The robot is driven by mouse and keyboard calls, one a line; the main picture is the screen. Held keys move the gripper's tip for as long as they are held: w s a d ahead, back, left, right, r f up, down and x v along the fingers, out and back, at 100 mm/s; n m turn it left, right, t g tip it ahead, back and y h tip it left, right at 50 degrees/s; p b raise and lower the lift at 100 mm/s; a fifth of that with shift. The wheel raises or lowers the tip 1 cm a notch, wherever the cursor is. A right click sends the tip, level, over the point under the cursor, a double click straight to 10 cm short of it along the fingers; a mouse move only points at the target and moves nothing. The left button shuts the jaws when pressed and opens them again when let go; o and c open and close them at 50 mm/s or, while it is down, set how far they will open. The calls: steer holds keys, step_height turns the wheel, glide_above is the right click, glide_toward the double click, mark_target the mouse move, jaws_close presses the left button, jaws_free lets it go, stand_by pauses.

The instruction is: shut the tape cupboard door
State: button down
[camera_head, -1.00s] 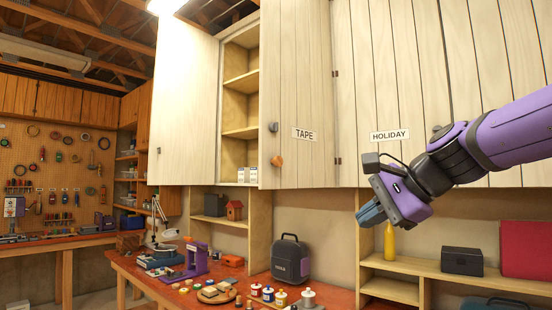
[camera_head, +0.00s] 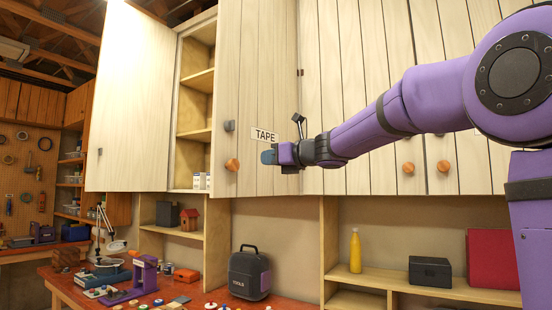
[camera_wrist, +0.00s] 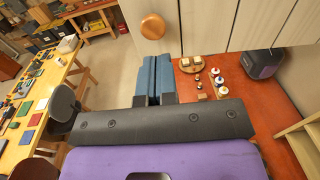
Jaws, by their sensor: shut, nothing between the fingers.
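The tape cupboard door (camera_head: 270,100) is pale wood with a TAPE label (camera_head: 265,135). It stands open, its free left edge away from the cupboard and its hinges on the right. An orange-brown knob (camera_head: 232,165) and a grey fitting (camera_head: 229,126) sit near the free edge. The cupboard's open shelves (camera_head: 194,105) show to the left. My gripper (camera_head: 267,157) is shut and empty, in front of the door, just below the label and right of the knob. The wrist view shows the knob (camera_wrist: 153,26) beyond its blue fingertips (camera_wrist: 153,60). I cannot tell whether they touch the door.
Another pale door panel (camera_head: 130,100) stands left of the shelves. Below is a red-brown bench (camera_head: 205,299) with a black toolbox (camera_head: 249,275), a lamp (camera_head: 108,240) and small items. A yellow bottle (camera_head: 355,251) and a dark box (camera_head: 429,271) stand on the lower shelf at right.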

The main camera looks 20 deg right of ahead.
steer(key=x, duration=0.9)
steer(key=shift+s, duration=0.1)
